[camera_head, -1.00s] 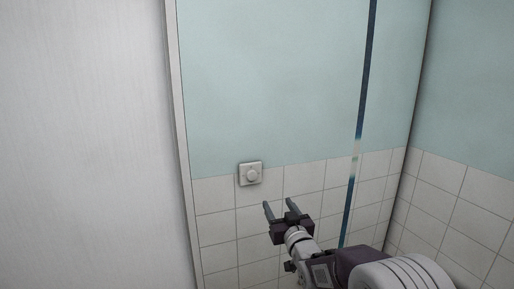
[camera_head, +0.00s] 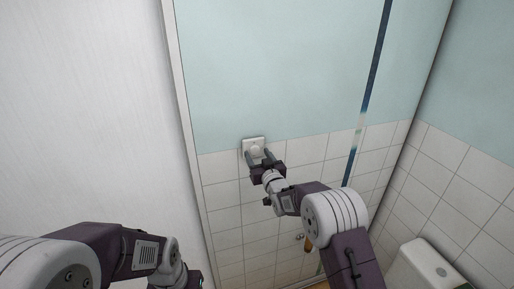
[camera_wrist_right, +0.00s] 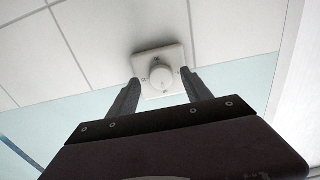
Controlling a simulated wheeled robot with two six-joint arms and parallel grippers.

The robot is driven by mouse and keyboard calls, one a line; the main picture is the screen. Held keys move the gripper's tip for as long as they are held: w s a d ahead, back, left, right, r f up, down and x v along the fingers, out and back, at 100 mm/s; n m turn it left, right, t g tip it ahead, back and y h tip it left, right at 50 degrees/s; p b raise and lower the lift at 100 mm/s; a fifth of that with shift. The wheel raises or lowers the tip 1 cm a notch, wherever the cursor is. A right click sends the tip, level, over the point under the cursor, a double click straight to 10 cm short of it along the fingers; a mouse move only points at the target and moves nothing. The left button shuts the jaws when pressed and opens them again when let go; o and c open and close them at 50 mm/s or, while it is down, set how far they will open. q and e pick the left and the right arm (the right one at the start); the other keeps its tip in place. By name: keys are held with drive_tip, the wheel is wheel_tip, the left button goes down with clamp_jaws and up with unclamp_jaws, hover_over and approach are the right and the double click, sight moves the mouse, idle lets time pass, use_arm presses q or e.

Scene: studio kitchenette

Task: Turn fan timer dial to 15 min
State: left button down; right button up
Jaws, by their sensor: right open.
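The fan timer dial (camera_head: 256,149) is a round white knob on a square white wall plate, set at the top edge of the tiles. In the right wrist view the dial (camera_wrist_right: 161,75) sits between and beyond the two fingertips. My right gripper (camera_head: 260,158) is open, its fingers pointing at the plate, one on each side of the knob. In the wrist view the right gripper (camera_wrist_right: 162,88) shows a gap on both sides of the knob. I cannot read any marks on the dial. My left arm shows at the lower left, but its gripper's fingers are out of frame.
A white panel (camera_head: 85,110) stands close on the left. A dark narrow strip (camera_head: 371,90) runs down the wall to the right of the dial. A white toilet cistern (camera_head: 425,265) is at the lower right. The wall around the plate is clear.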

drive_tip(key=shift+w+a+r, duration=0.15)
drive_tip(key=shift+a+r, duration=0.1)
drive_tip(key=shift+a, duration=0.1)
drive_tip(key=shift+w+d+f, duration=0.2)
drive_tip(key=shift+w, duration=0.15)
drive_tip(key=c, duration=0.6)
drive_tip(key=shift+a, duration=0.15)
clamp_jaws()
drive_tip(key=shift+f+m+b, duration=0.15)
drive_tip(key=shift+m+b, duration=0.25)
drive_tip(key=shift+b, duration=0.25)
drive_tip(key=m+b, duration=0.5)
drive_tip(key=b, duration=0.2)
drive_tip(key=shift+m, duration=0.3)
drive_tip(key=m+b, duration=0.1)
drive_tip(key=m, duration=0.1)
drive_tip(key=shift+m+b, duration=0.4)
drive_tip(key=m+b, duration=0.1)
drive_tip(key=m, duration=0.1)
drive_tip(key=shift+m, duration=0.3)
drive_tip(key=m+b, duration=0.1)
drive_tip(key=m, duration=0.2)
use_arm(q)
wheel_tip(320, 180, down, 12)
drive_tip(key=shift+s, duration=0.15)
use_arm(e)
drive_tip(key=shift+m, duration=1.5)
use_arm(q)
drive_tip(key=shift+a+r, duration=0.1)
